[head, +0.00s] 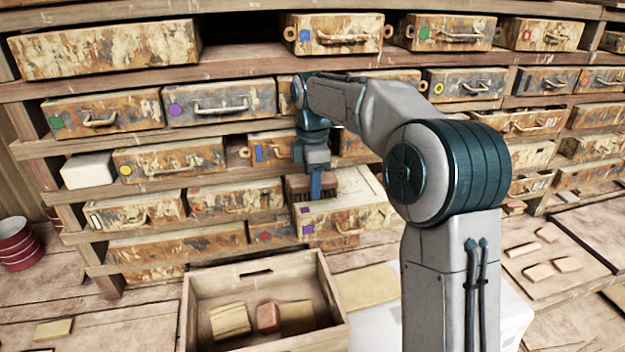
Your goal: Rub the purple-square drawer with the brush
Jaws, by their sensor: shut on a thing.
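The purple-square drawer (345,218) sticks out from the shelf at the middle of the view. It has a mottled rusty front, a handle and a purple square near its left end. My gripper (316,188) points down over the drawer's left part, just behind its front. It is shut on a brush (297,188) with a brown block and dark bristles. The brush is at the drawer's pale top; I cannot tell whether the bristles touch it. My arm hides part of the shelf to the right.
A shelf (20,90) holds many similar drawers with coloured marks, including a purple-circle drawer (220,100). An open wooden crate (190,305) with several blocks stands below in front. Loose tiles (540,271) lie at right. Red tins (17,243) stand at far left.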

